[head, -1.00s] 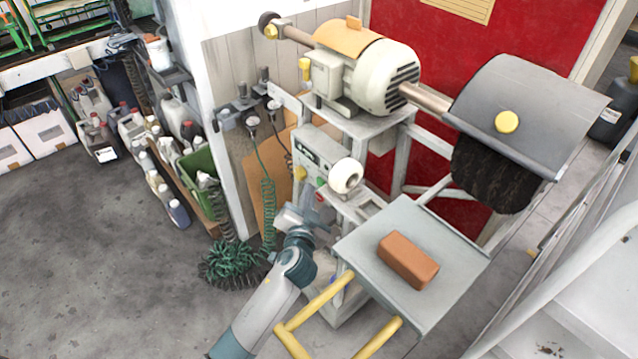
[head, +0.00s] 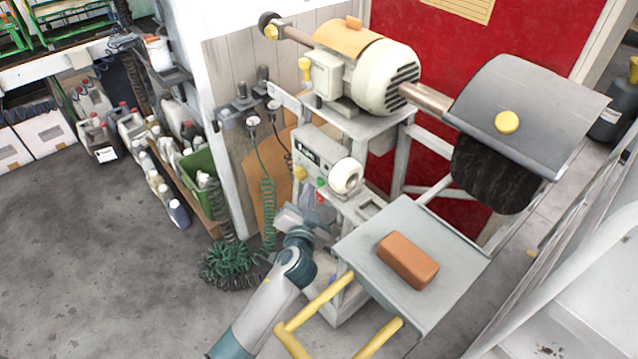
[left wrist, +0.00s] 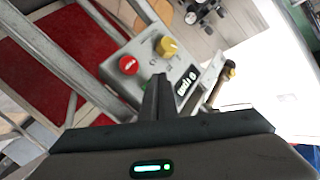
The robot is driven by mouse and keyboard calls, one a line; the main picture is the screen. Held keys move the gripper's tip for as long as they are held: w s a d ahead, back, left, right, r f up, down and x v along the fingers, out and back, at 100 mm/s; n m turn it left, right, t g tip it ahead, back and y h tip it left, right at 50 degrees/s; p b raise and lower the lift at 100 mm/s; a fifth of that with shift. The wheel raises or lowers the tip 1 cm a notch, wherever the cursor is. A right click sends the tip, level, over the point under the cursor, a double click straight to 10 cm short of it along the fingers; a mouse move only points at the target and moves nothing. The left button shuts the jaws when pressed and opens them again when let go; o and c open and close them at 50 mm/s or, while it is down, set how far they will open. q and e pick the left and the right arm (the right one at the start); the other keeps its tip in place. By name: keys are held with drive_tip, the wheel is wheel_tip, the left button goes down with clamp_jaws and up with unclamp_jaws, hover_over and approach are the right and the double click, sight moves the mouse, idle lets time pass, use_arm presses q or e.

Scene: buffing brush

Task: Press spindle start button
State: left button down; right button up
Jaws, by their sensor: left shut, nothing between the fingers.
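The grey control box (head: 312,158) of the buffing machine carries a green button (head: 320,183), a red button (head: 319,196) and a yellow knob (head: 300,173). In the left wrist view the red button (left wrist: 129,64) and yellow knob (left wrist: 166,46) are clear, left and right of the fingertips. My left gripper (head: 320,207) is shut and empty, close in front of the box, just below the buttons in the head view. Its fingers (left wrist: 158,78) point at the panel and hide most of the area around the green button in the wrist view. I cannot tell whether they touch it.
A tray (head: 365,255) with an orange-brown block (head: 408,260) stands right of my left arm, with yellow bars (head: 325,300) below it. A white round knob (head: 347,176) juts out beside the panel. Coiled green hose (head: 228,262) lies at left. Open floor (head: 90,260) is farther left.

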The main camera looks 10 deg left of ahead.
use_arm(q)
drive_tip(key=shift+w+d, duration=0.15)
drive_tip(key=shift+w, duration=0.05)
idle(0.5)
drive_tip(key=shift+w+d, duration=0.15)
drive_tip(key=shift+w+d+b, duration=0.2)
drive_tip(key=shift+w+b, duration=0.1)
drive_tip(key=shift+b, duration=0.05)
idle(1.0)
drive_tip(key=shift+s+a, duration=0.5)
drive_tip(key=shift+s, duration=0.15)
drive_tip(key=shift+s+p, duration=0.1)
drive_tip(key=shift+p, duration=0.2)
drive_tip(key=s+a, duration=0.1)
drive_tip(key=s, duration=0.1)
drive_tip(key=s+a+p, duration=0.1)
drive_tip(key=a, duration=0.1)
drive_tip(key=shift+s, duration=0.4)
drive_tip(key=shift+f, duration=0.1)
idle(0.5)
